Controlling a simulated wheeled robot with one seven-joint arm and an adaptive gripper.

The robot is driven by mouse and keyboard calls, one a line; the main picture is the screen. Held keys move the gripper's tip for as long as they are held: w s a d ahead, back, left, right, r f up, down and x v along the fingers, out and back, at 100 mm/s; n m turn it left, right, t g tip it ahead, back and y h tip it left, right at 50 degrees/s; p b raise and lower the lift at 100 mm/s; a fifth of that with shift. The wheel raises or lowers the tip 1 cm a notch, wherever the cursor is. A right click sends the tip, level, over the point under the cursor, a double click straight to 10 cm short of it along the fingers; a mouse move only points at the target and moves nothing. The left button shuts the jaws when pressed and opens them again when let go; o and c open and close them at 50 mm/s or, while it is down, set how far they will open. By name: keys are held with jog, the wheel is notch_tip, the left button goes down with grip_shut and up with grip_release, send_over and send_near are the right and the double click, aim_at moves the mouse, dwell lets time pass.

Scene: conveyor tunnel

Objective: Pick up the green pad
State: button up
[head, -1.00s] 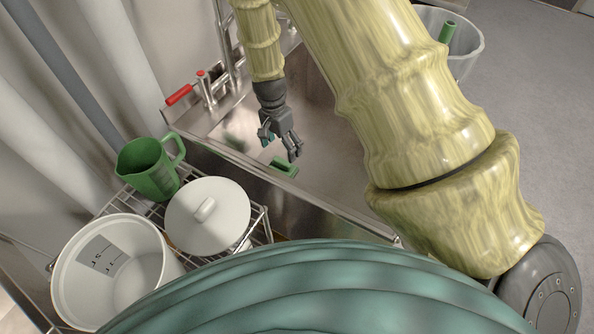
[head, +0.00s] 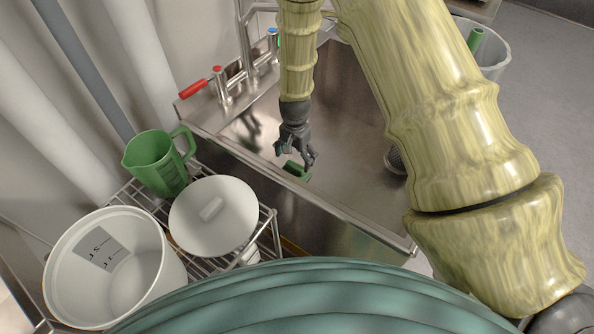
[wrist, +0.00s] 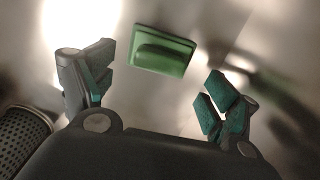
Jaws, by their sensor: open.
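The green pad (head: 297,170) lies in the metal sink basin (head: 345,130), close to its near wall. My gripper (head: 297,158) is above the pad, fingers pointing down, and hides a little of it. In the wrist view the pad (wrist: 162,51), a green rectangle with a raised grip, shows ahead and between the two fingers. My gripper's teal-padded fingers (wrist: 158,92) are spread wide and touch nothing that I can see. The pad is apart from both fingers.
A wire rack (head: 265,222) left of the sink holds a green jug (head: 155,163), a white lid (head: 190,225) and a white bucket (head: 135,262). A red-handled tap (head: 193,89) stands at the sink's back edge. A dark perforated cylinder (wrist: 22,138) lies in the basin to the right.

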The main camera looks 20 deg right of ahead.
aim_at(295, 165)
jog(key=shift+f, duration=2.55)
jog(key=c, duration=1.1)
